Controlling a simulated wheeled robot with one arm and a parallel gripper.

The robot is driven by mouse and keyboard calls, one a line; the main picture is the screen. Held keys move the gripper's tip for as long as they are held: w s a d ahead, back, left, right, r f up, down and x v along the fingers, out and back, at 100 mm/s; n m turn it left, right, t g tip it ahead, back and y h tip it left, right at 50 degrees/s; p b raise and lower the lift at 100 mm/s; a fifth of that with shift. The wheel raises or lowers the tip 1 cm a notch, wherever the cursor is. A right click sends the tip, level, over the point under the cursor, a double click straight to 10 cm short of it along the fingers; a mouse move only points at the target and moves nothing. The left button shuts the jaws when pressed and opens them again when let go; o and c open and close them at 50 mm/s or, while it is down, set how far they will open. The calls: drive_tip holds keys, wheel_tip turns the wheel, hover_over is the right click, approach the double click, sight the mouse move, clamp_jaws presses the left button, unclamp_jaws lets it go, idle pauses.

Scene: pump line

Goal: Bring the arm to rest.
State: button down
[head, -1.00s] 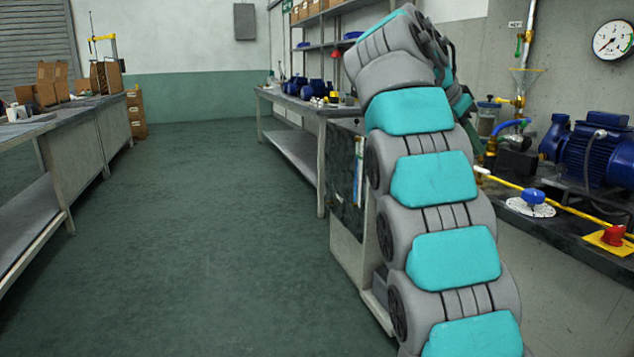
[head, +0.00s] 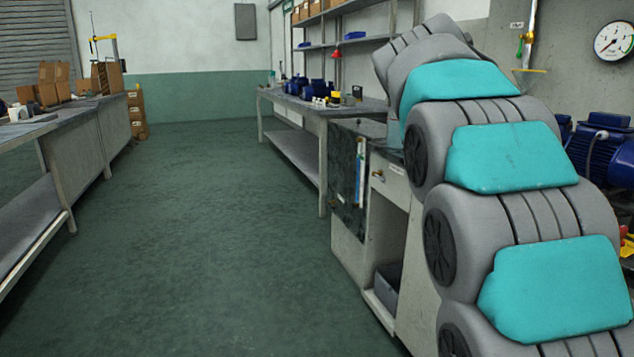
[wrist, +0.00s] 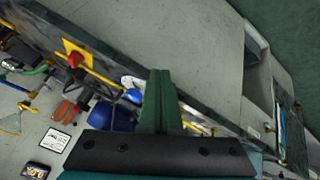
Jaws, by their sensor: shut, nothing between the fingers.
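My arm (head: 515,155), grey with teal pads, rises on the right of the head view and bends away near the top. My gripper is hidden there. In the wrist view my gripper (wrist: 159,98) shows as two green fingers pressed together, with nothing between them. It hangs in front of the pump bench (wrist: 205,118); I cannot tell how far apart they are.
The wrist view shows a red valve handle on a yellow plate (wrist: 75,60), a blue knob (wrist: 134,96) and a blue pump (wrist: 110,117). In the head view a pressure gauge (head: 613,40) hangs on the wall. The floor (head: 205,210) on the left is clear.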

drive_tip(key=s+a+f+n+g+y, duration=0.1)
drive_tip(key=s+a+f, duration=0.3)
drive_tip(key=s+f, duration=0.5)
drive_tip(key=s+a+f+n+g+y, duration=0.1)
drive_tip(key=s+a+f+n+y, duration=0.2)
drive_tip(key=s+f, duration=0.6)
drive_tip(key=s+a+f+n+g+y, duration=0.2)
drive_tip(key=s+a+f+n, duration=0.2)
drive_tip(key=s+f, duration=0.5)
drive_tip(key=s+a, duration=0.2)
drive_tip(key=s, duration=0.5)
drive_tip(key=shift+s+a+f+y, duration=0.15)
drive_tip(key=shift+s+f+y, duration=0.05)
drive_tip(key=shift+y, duration=0.1)
